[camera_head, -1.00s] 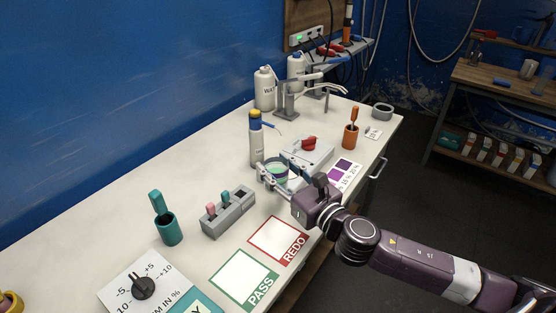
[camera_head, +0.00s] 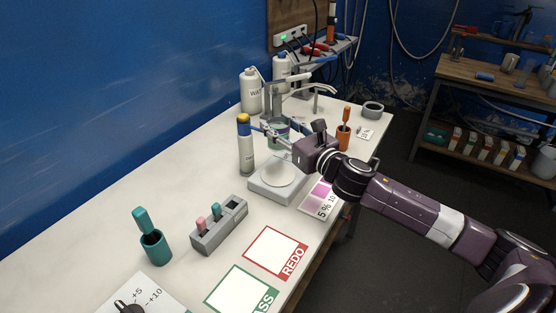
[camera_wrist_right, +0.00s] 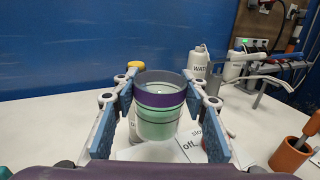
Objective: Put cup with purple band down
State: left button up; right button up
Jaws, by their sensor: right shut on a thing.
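The cup with the purple band (camera_head: 278,141) is translucent pale green and upright. It also shows in the wrist view (camera_wrist_right: 158,124), where the purple band runs just below its rim. My right gripper (camera_head: 279,131) is shut on the cup, with one blue-padded finger on each side (camera_wrist_right: 160,104). In the head view the cup is behind the scale, near the dispenser taps. Its base is partly hidden, so I cannot tell whether it touches the table. My left gripper is not in view.
The scale (camera_head: 261,188) has a bare round plate. A yellow-capped bottle (camera_head: 246,153) stands left of the cup. White water bottles (camera_head: 250,95) and a tap stand (camera_head: 283,97) are behind; an orange holder (camera_head: 343,138) is right. The REDO card (camera_head: 276,250) lies in front.

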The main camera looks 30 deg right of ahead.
notch_tip(320, 180, down, 9)
jog(key=shift+f+b, duration=0.1)
jog(key=shift+b, duration=0.3)
jog(key=shift+f, duration=0.4)
jog(key=o, duration=1.4)
jog(key=shift+o, duration=0.2)
jog(key=shift+s, duration=0.1)
jog(key=s+d+b, duration=0.1)
jog(key=s+b, duration=0.1)
jog(key=s, duration=0.9)
jog(key=shift+s+d, duration=0.25)
jog(key=shift+s, duration=0.15)
